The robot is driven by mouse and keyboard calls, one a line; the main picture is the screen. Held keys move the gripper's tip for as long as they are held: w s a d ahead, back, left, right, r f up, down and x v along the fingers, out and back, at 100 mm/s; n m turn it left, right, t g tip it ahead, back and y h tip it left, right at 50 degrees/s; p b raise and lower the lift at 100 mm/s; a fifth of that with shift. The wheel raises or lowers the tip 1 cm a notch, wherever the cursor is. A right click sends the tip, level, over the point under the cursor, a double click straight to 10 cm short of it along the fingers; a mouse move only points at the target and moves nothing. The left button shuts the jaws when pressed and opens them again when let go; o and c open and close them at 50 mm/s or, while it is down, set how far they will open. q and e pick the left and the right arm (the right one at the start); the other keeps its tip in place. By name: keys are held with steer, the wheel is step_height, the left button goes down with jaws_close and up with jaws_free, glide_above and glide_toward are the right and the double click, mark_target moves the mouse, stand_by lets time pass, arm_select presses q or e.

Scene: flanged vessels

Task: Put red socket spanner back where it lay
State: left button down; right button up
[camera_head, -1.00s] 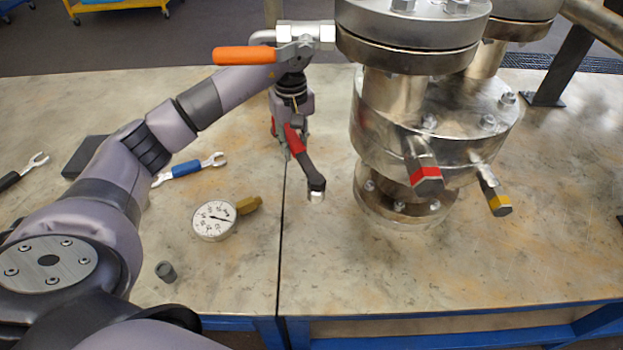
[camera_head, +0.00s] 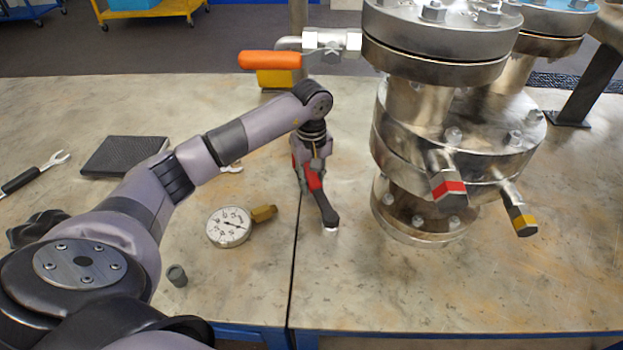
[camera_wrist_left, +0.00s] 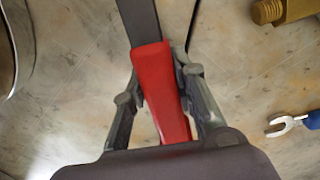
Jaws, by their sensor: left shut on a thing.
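The red socket spanner (camera_head: 316,183) has a red grip and a dark shaft ending in a bright socket. My left gripper (camera_head: 312,168) is shut on its red grip, and the spanner slants down toward the bench, left of the flanged vessel. I cannot tell whether its socket end touches the bench. In the left wrist view the red grip of the spanner (camera_wrist_left: 158,85) sits between the two fingers of my left gripper (camera_wrist_left: 160,95), and its dark shaft runs out at the top. My right gripper is not in view.
The flanged vessel (camera_head: 425,125) stands close on the right, with red- and yellow-banded stubs. A pressure gauge (camera_head: 229,227), a small grey cap (camera_head: 177,276), a black pad (camera_head: 124,156) and a black-handled spanner (camera_head: 35,173) lie on the bench (camera_head: 450,290). An orange valve handle (camera_head: 270,60) juts out behind.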

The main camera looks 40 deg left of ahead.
mark_target(312, 176)
arm_select(q)
steer(key=c, duration=1.3)
jaws_free()
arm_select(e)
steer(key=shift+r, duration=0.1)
arm_select(q)
steer(key=shift+r, duration=0.1)
step_height(312, 176, up, 12)
steer(key=p, duration=0.2)
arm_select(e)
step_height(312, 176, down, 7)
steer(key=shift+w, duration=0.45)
arm_select(q)
steer(key=shift+d, duration=0.1)
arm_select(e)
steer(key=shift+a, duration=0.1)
